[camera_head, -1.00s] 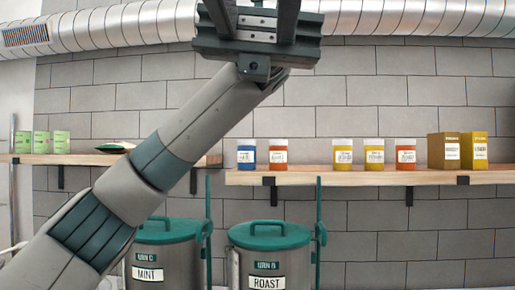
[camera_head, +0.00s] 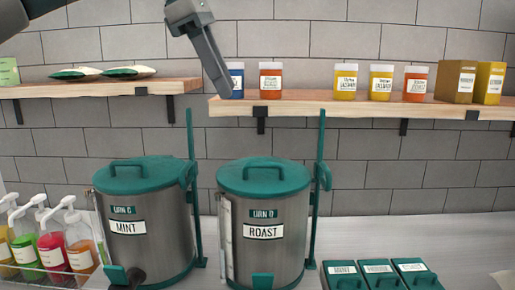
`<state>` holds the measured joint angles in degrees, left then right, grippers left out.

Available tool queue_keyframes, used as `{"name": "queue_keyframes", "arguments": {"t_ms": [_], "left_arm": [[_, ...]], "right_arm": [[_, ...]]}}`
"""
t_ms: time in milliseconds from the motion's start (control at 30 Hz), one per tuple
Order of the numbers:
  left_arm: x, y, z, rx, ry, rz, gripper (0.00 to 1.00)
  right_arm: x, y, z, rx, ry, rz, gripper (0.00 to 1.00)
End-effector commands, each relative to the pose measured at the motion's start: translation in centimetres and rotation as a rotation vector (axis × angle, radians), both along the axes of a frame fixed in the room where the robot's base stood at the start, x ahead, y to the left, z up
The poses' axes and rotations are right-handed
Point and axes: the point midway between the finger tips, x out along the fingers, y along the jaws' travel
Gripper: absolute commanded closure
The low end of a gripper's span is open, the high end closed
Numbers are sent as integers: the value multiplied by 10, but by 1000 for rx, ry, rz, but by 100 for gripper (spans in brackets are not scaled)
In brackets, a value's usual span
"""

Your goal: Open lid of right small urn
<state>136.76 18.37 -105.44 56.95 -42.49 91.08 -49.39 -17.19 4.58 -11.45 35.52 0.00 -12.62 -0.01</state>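The right small urn (camera_head: 262,235) is a grey metal cylinder labelled ROAST, standing upright on the counter. Its green lid (camera_head: 264,177) is shut and has a raised handle (camera_head: 263,163) on top. The left urn (camera_head: 147,235), labelled MINT, stands beside it with its green lid (camera_head: 140,177) also shut. My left gripper (camera_head: 221,88) comes in from the top left, above and apart from both urns, by the shelf edge. I see it from the side, so whether its fingers are open is unclear. Nothing shows in it. My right gripper is out of view.
A wooden shelf (camera_head: 330,106) with jars and boxes hangs above the urns. Green posts (camera_head: 318,190) rise on the right of each urn. Pump bottles (camera_head: 52,240) stand at the left. Labelled green containers (camera_head: 376,273) sit at the lower right. Bare counter lies behind them.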

Motion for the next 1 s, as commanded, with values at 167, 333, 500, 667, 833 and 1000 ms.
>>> {"name": "queue_keyframes", "arguments": {"t_ms": [167, 333, 500, 667, 833, 1000], "left_arm": [[0, -1, 0, -1, 1, -1, 71], [0, -2, -2, -2, 2, -2, 71], [1, -5, -9, -1, 2, -3, 71], [4, -12, -25, 0, 4, -4, 71], [9, -22, -49, 1, 5, -4, 71], [14, -34, -76, 0, 5, -4, 71]], "right_arm": [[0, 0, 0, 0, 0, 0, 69], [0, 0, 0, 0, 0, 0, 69], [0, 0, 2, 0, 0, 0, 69], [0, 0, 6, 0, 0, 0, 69], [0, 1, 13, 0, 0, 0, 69], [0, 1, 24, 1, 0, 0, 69]]}}
